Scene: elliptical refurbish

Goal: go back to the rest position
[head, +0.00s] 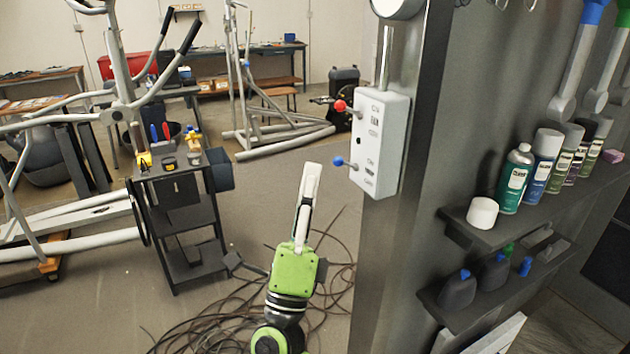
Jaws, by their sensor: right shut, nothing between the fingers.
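My right gripper (310,185) rises from the bottom middle of the head view, on a green and black wrist. Its pale fingers are together, point up and away, and hold nothing. It is in open air, left of the grey pillar and apart from it in the picture. My left gripper is not in view.
A grey pillar (400,240) carries a white control box (381,142) with red and blue levers. Shelves (500,225) with spray cans stand right. A black tool cart (190,222) and exercise machines stand left. Loose cables (225,318) lie on the floor.

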